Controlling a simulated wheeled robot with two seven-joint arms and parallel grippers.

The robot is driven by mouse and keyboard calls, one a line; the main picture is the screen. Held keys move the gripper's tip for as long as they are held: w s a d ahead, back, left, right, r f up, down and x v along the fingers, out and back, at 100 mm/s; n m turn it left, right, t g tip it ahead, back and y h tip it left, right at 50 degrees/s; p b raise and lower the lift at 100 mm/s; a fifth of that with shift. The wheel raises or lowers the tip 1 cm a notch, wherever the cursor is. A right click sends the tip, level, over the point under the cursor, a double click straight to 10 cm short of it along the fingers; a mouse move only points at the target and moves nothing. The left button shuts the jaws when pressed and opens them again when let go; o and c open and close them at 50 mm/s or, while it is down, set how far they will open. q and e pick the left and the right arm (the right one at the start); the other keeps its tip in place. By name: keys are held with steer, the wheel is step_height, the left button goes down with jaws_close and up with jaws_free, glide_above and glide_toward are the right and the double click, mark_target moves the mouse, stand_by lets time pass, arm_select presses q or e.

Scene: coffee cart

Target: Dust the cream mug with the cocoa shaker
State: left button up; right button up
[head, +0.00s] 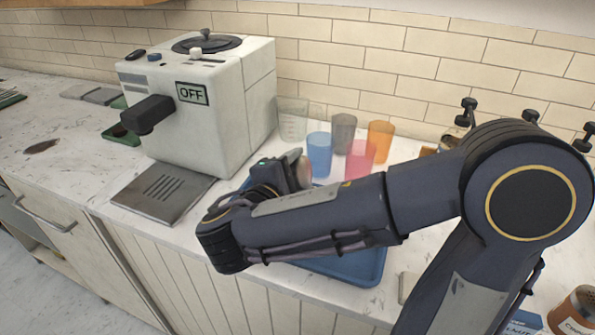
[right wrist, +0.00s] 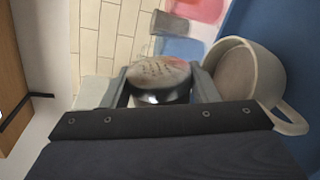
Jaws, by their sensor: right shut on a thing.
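In the right wrist view my right gripper (right wrist: 163,80) is shut on the cocoa shaker (right wrist: 160,72), whose round, brown-dusted top shows between the fingers. The cream mug (right wrist: 278,75) is beside the shaker at the right of that view, apart from it. Its mouth faces left in that turned picture, and its handle shows low on the right. In the head view my right gripper (head: 290,176) is over the counter, in front of the coffee machine's right side. There my own arm hides the mug and most of the shaker. My left gripper is in neither view.
The blue tray (head: 352,268) lies under my right arm. Several tumblers, including a blue one (head: 319,154) and an orange one (head: 380,140), stand behind the gripper. The white coffee machine (head: 225,110) stands to the left, with an OFF sign. A brown jar (head: 577,312) is at lower right.

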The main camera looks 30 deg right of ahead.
steer(key=shift+r+n+p, duration=0.2)
steer(key=shift+n+p, duration=0.1)
steer(key=shift+p, duration=0.2)
steer(key=shift+r+n+p, duration=0.25)
steer(key=shift+n+p, duration=0.15)
steer(key=shift+p, duration=0.35)
steer(key=shift+r+n+p, duration=0.2)
steer(key=shift+n+p, duration=0.3)
steer(key=shift+p, duration=0.2)
stand_by(0.4)
steer(key=shift+r+n+h+p, duration=0.2)
steer(key=shift+n+h+p, duration=0.15)
steer(key=shift+p, duration=0.3)
steer(key=shift+r, duration=0.1)
steer(key=shift+n+g+p, duration=0.3)
steer(key=shift+n+p, duration=0.05)
steer(key=shift+p, duration=0.05)
